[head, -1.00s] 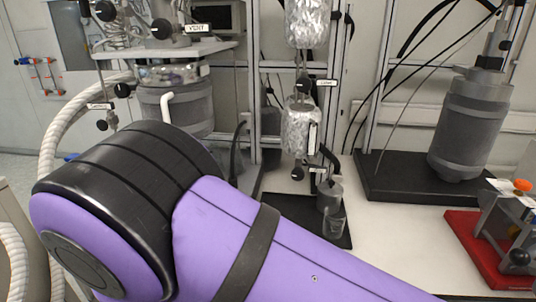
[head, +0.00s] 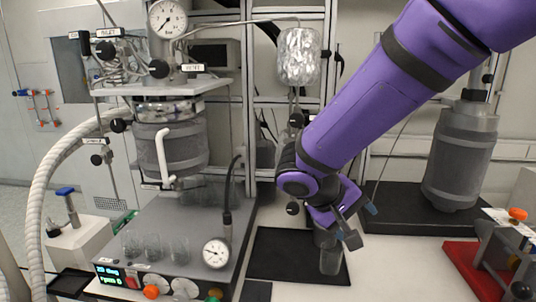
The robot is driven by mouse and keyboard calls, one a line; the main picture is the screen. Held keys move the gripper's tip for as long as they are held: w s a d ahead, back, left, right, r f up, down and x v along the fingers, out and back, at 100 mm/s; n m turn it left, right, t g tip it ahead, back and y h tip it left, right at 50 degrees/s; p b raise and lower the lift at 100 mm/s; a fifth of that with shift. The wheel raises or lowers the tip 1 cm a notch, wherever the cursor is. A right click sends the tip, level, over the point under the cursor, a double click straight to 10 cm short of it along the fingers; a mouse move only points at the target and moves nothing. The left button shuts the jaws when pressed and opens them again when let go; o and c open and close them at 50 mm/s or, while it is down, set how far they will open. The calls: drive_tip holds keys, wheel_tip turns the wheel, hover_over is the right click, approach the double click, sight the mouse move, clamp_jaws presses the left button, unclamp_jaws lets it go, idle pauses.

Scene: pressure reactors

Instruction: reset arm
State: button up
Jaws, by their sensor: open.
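My gripper (head: 357,225) is in the head view, right of centre, at the end of my purple arm, which comes in from the upper right. Its two fingers are apart and nothing shows between them. It hangs in front of and above a small grey metal cup with a glass beaker (head: 331,262) under it, on a black mat (head: 275,262). The gripper partly hides the cup. I cannot tell whether the gripper touches it.
A pressure reactor (head: 172,150) with gauge and valves stands left on a grey control base (head: 190,235). A foil-wrapped vessel (head: 299,56) hangs at centre. A grey cylinder (head: 460,155) stands right on a black base. A red-based stand (head: 475,272) is at lower right.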

drive_tip(key=s+d+r+m+t+y, duration=0.1)
drive_tip(key=s+d+r+y, duration=0.3)
drive_tip(key=s+d+r, duration=0.2)
drive_tip(key=s+d+r+m+t+y, duration=0.1)
drive_tip(key=s+d+r+y, duration=0.3)
drive_tip(key=s, duration=0.7)
drive_tip(key=shift+d+r+m+t, duration=0.4)
drive_tip(key=shift+d+r, duration=0.6)
drive_tip(key=shift+d, duration=0.6)
